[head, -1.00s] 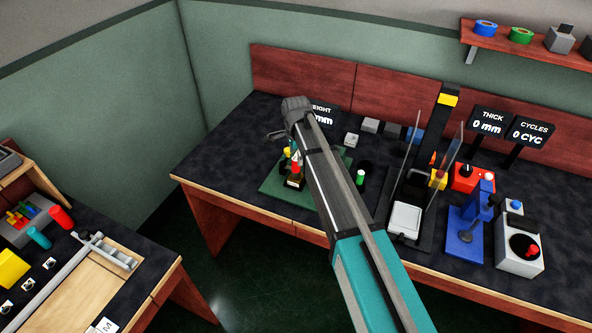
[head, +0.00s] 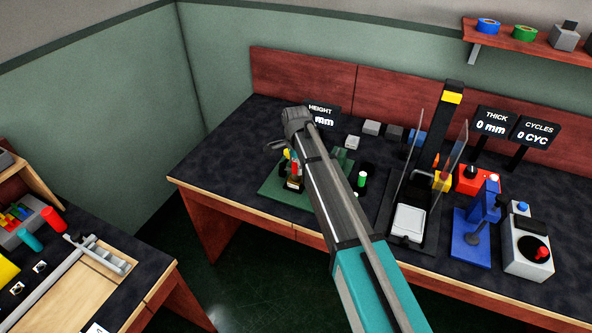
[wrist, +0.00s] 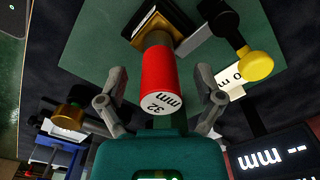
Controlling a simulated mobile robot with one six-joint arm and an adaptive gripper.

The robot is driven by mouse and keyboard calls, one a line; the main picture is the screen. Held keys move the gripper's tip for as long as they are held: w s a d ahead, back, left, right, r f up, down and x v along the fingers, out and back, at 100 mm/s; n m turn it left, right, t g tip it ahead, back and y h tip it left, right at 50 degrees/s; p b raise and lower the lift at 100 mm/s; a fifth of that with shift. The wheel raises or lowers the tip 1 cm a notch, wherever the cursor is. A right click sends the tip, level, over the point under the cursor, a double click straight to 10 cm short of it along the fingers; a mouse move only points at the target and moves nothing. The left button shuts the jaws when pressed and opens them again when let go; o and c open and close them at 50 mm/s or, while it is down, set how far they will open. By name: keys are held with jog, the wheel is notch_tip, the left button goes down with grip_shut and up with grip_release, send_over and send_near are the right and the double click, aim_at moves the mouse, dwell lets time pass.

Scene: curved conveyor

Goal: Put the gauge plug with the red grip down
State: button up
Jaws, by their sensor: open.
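The gauge plug with the red grip (wrist: 158,75), marked "32 mm" on its end, is between the fingers of my gripper (wrist: 160,98) in the wrist view. The fingers are open, one on each side of the grip, with small gaps visible. Its far end meets a dark, brass-edged block (wrist: 180,20) over the green mat; I cannot tell how deeply it sits. In the head view the red grip (head: 295,168) shows over the green mat (head: 272,188), beside my arm.
A yellow-ended part (wrist: 255,66) is close to the right finger. A green-topped plug (head: 362,180) stands right of my arm. The height display (head: 322,115) is behind. A clear-sided station (head: 408,222) and a blue stand (head: 472,238) are further right. The bench's left end is clear.

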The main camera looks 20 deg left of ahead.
aim_at(296, 160)
grip_shut()
dwell(0.4)
jog(key=shift+r, duration=0.1)
notch_tip(296, 160, up, 3)
jog(key=p, duration=0.3)
jog(key=s+d+r+p, duration=0.7)
jog(key=s+r+p, duration=0.2)
jog(key=s, duration=0.3)
jog(key=shift+d+r+p, duration=0.2)
jog(key=shift+r+p, duration=0.2)
jog(key=shift+p, duration=0.1)
dwell(0.4)
